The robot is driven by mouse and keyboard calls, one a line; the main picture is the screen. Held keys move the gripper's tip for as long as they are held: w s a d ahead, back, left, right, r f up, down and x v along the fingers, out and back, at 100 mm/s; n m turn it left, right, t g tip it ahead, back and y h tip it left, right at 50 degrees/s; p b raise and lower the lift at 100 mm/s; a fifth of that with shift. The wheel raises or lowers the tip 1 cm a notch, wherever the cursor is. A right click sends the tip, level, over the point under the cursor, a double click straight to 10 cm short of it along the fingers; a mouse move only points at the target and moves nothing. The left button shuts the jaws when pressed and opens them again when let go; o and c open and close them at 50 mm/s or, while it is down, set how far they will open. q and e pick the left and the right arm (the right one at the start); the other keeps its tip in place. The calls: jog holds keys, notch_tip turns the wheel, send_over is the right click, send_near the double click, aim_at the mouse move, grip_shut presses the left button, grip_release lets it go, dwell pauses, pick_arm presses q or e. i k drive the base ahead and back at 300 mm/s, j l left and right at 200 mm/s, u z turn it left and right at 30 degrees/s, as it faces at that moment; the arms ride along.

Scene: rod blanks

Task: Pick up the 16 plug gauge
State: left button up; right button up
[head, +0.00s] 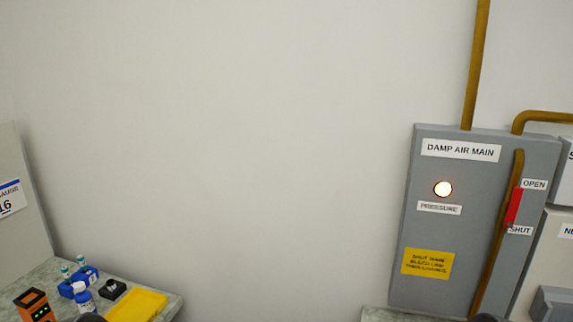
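I cannot make out a 16 plug gauge for certain. A small black block (112,289) with a round top sits beside the rack. Neither gripper can be made out; dark rounded shapes at the bottom edge are too cut off to identify.
The bench corner (60,268) also holds a blue-and-white bottle (83,299), an orange-and-black device (34,305) and a yellow tray (138,305). A grey "DAMP AIR MAIN" cabinet (431,229) with a lit lamp, red lever (513,207) and pipes stands right. Bare wall lies between.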

aim_at(66, 272)
jog(key=i+u, duration=0.1)
jog(key=u, duration=0.4)
jog(key=i+u, duration=0.1)
jog(key=u, duration=0.35)
jog(key=i+u, duration=0.15)
jog(key=u, duration=0.35)
jog(key=i+j+z, duration=0.15)
jog(key=z, duration=0.2)
jog(key=i+j+z, duration=0.15)
jog(key=z, duration=0.25)
jog(key=i+j+z, duration=0.1)
jog(key=z, duration=0.25)
jog(key=i+j+z, duration=0.2)
jog(key=z, duration=0.15)
jog(key=k+j, duration=0.1)
